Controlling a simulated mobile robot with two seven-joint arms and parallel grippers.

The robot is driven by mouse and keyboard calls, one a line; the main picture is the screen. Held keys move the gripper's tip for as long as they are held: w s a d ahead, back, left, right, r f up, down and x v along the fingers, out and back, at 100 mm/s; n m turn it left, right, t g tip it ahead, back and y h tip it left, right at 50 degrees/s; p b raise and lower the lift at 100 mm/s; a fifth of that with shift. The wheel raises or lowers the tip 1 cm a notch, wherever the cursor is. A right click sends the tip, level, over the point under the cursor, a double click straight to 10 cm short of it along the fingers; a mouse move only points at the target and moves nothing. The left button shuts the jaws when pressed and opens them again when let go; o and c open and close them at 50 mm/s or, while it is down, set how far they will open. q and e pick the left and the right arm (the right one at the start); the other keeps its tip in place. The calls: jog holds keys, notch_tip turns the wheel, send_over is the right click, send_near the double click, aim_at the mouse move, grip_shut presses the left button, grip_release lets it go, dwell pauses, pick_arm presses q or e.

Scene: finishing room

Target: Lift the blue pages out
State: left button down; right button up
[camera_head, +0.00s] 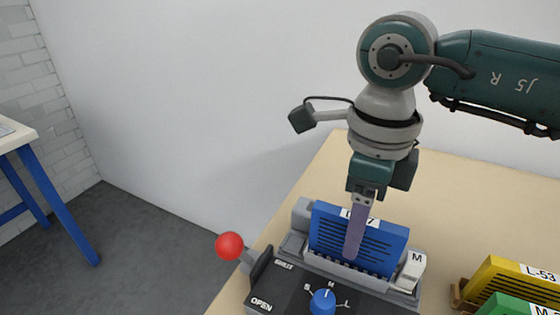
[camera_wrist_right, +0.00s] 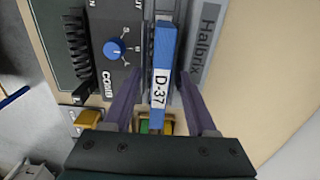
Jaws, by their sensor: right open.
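The blue pages (camera_head: 385,241) stand upright in the slot of a grey and black binding machine (camera_head: 290,281), their white label partly hidden by my gripper in the head view. In the right wrist view the blue pages (camera_wrist_right: 164,52) show edge-on with the label D-37. My right gripper (camera_head: 353,250) points down at the pages. Its two purple fingers (camera_wrist_right: 158,92) are open, one on each side of the pages, with visible space between. My left gripper is not in view.
The machine has a red-knobbed lever (camera_head: 230,245) at its left and a blue dial (camera_head: 322,302) in front. Yellow pages (camera_head: 505,284) and green pages (camera_head: 505,306) stand at the right. The tan table (camera_head: 460,205) is clear behind them.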

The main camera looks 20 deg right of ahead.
jog(key=shift+c, duration=0.2)
grip_shut()
dwell(0.5)
